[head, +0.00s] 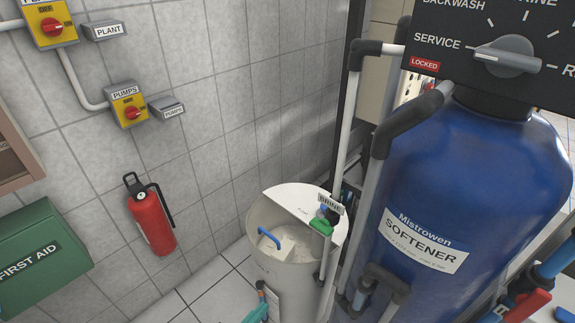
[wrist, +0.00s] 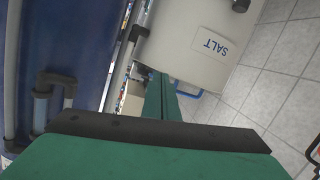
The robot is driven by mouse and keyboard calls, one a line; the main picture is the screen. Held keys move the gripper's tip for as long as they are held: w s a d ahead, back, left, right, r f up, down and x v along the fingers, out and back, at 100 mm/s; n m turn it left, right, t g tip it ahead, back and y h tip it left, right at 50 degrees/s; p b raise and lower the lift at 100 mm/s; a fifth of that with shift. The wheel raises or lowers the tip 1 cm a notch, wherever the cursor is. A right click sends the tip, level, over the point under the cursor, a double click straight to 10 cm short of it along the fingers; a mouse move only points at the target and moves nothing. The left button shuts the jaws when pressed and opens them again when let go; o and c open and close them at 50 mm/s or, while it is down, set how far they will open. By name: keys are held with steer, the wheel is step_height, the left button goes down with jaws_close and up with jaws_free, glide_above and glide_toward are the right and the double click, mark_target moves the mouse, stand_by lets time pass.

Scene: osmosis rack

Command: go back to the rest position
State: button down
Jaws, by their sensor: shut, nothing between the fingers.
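My gripper (wrist: 163,98) shows in the wrist view as a green body with a dark bar across it and narrow green fingers pointing up the picture. The fingers are together, with nothing between them. Beyond the fingertips is a pale bin with an upside-down SALT label (wrist: 213,44). The blue softener tank (wrist: 62,50) fills the left side of that view. I do not make out my gripper for sure in the head view.
In the head view, the blue softener (head: 455,190) and its pipes stand right of the open brine tank (head: 275,278). A fire extinguisher (head: 151,215), first aid box (head: 42,262) and PUMPS switch (head: 130,105) are on the left wall. Some floor tiles (head: 215,290) are clear.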

steer(key=s+d+f+n+g+y, duration=0.2)
steer(key=s+d+f+n+y, duration=0.35)
steer(key=s+f, duration=0.5)
steer(key=s+r+y, duration=0.4)
steer(key=s+r, duration=0.2)
steer(key=s, duration=0.5)
steer(key=s+d+r+t, duration=0.1)
steer(key=s+r+t, duration=0.1)
steer(key=r, duration=0.6)
steer(key=s+d+r+m+t, duration=0.1)
steer(key=s+d+r+t, duration=0.1)
steer(key=s+r, duration=0.3)
step_height(320, 180, up, 4)
steer(key=shift+f+h, duration=0.2)
steer(key=shift+h, duration=0.15)
steer(key=shift+s, duration=0.1)
